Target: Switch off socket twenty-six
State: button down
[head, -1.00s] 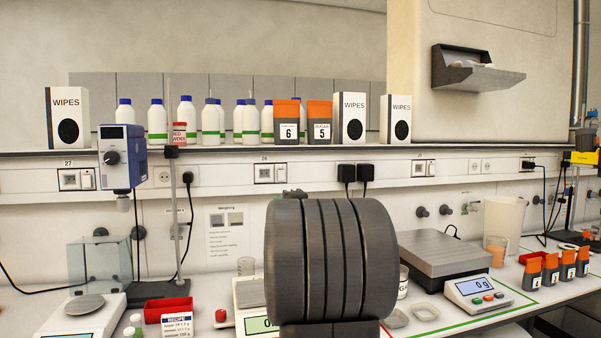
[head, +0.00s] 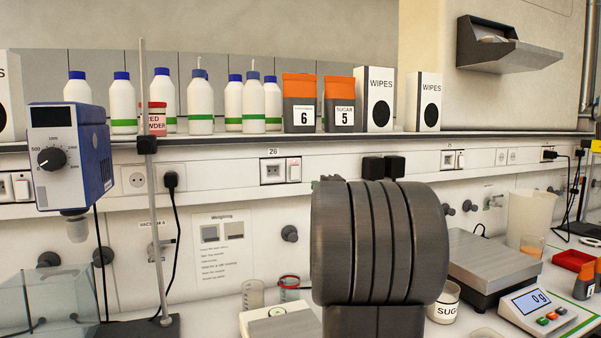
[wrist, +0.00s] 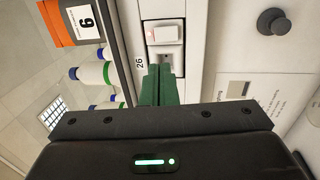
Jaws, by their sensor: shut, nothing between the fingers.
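Socket twenty-six (head: 272,171) is on the white wall rail under the shelf, marked 26, with a white rocker switch (head: 293,169) at its right. In the wrist view, turned on its side, the switch (wrist: 164,33) is at the top centre and the socket outlet (wrist: 166,58) just below it. My gripper (wrist: 160,70) shows there as two green fingers pressed together, empty. Their tips overlap the lower edge of the outlet in the picture, short of the switch. I cannot tell whether they touch the panel. In the head view my arm hides most of the gripper.
Bottles, orange-topped packs (head: 300,103) and wipes boxes (head: 376,100) stand on the shelf above. A blue stirrer (head: 68,158) on a stand is at the left. Scales (head: 485,265) stand on the bench.

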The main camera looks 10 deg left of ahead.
aim_at(296, 169)
jog(key=shift+s, duration=0.1)
dwell(0.3)
jog(key=p+x, duration=0.4)
jog(key=x, duration=1)
jog(key=shift+r+p, duration=0.1)
jog(key=shift+p, duration=0.2)
jog(key=shift+r+p, duration=0.3)
jog(key=shift+p, duration=0.95)
jog(key=shift+f, duration=0.2)
jog(key=shift+b, duration=0.3)
